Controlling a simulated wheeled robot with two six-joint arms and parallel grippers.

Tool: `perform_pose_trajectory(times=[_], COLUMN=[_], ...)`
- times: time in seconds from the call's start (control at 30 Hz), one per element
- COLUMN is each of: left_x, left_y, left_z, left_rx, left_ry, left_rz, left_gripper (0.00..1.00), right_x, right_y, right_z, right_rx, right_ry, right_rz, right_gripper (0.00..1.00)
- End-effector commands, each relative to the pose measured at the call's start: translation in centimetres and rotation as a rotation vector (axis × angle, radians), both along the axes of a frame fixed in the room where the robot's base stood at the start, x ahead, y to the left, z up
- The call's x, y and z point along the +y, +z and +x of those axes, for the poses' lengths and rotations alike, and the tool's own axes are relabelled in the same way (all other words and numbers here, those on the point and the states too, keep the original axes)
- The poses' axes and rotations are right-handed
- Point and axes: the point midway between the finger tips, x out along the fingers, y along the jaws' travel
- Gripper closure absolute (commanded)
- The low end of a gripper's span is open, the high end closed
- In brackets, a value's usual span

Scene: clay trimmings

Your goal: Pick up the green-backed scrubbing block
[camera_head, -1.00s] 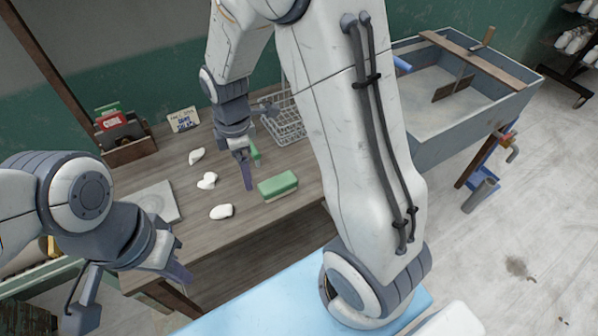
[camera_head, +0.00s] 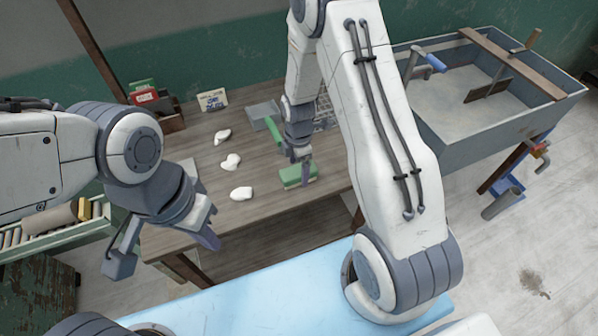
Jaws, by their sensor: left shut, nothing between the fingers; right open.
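The green-backed scrubbing block (camera_head: 291,179), with a pale lower part, lies on the wooden table near its front edge. My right gripper (camera_head: 304,178) is open and points down at the block, overlapping its right part in the head view. I cannot tell whether the fingers straddle or touch it. My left gripper (camera_head: 211,241) is shut and empty, hanging over the table's front left edge, well away from the block.
Three white clay lumps, the nearest (camera_head: 241,193), lie left of the block on the table (camera_head: 195,150). Behind are a grey pan (camera_head: 262,112) with a green part, a small sign (camera_head: 213,99) and a wooden box (camera_head: 172,122). A grey basin (camera_head: 480,133) stands right.

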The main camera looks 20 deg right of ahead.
Motion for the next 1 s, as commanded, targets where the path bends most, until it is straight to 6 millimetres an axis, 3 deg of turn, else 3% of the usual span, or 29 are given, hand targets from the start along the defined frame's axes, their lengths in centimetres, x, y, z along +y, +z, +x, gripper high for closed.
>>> perform_pose_trajectory(times=[0.13, 0.37, 0.47, 0.63, 1.0], left_x=[0.0, 0.0, 0.0, 0.0, 0.0], left_y=[0.26, 0.22, 0.22, 0.22, 0.05], left_z=[0.0, 0.0, 0.0, 0.0, 0.0], left_rx=[0.0, 0.0, 0.0, 0.0, 0.0], left_ry=[0.0, 0.0, 0.0, 0.0, 0.0], left_rz=[0.0, 0.0, 0.0, 0.0, 0.0], left_gripper=[1.0, 1.0, 1.0, 1.0, 1.0], right_x=[-0.01, -0.03, -0.04, -0.05, -0.05], right_y=[-1.34, -1.54, -1.53, -1.51, -0.95], right_z=[0.06, 0.1, 0.09, 0.08, 0.15], right_rx=[-0.001, -0.003, -0.003, -0.003, -0.004], right_ry=[-0.001, -0.001, -0.001, -0.001, -0.001], right_rz=[0.0, 0.0, 0.0, 0.0, 0.0], right_gripper=[0.03, 0.03, 0.33, 0.97, 1.0])
